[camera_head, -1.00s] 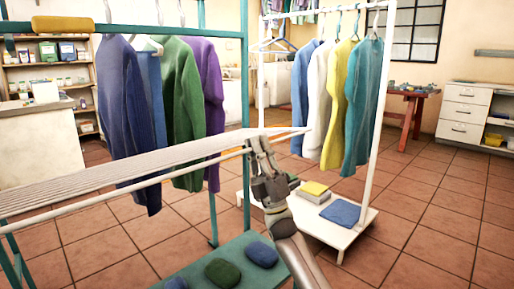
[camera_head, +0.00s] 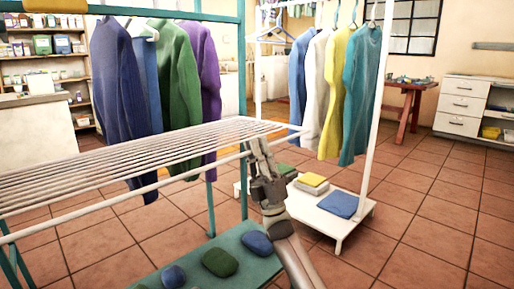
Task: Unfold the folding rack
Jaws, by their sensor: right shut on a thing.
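The folding rack (camera_head: 130,163) has a panel of thin white bars stretching from the left edge to the middle of the head view, with a white rail along its near side. Its bars show as separate lines, and the panel lies close to level. My right gripper (camera_head: 258,150) comes up from below and is shut on the near rail of the rack, close to its right end. The exact contact is partly hidden by the fingers. My left gripper is not in view.
A teal frame (camera_head: 243,60) with hanging clothes stands behind the rack; its low teal shelf (camera_head: 262,268) holds dark folded bundles. A white garment stand (camera_head: 372,120) with a low base is to the right. Tiled floor at far right is clear.

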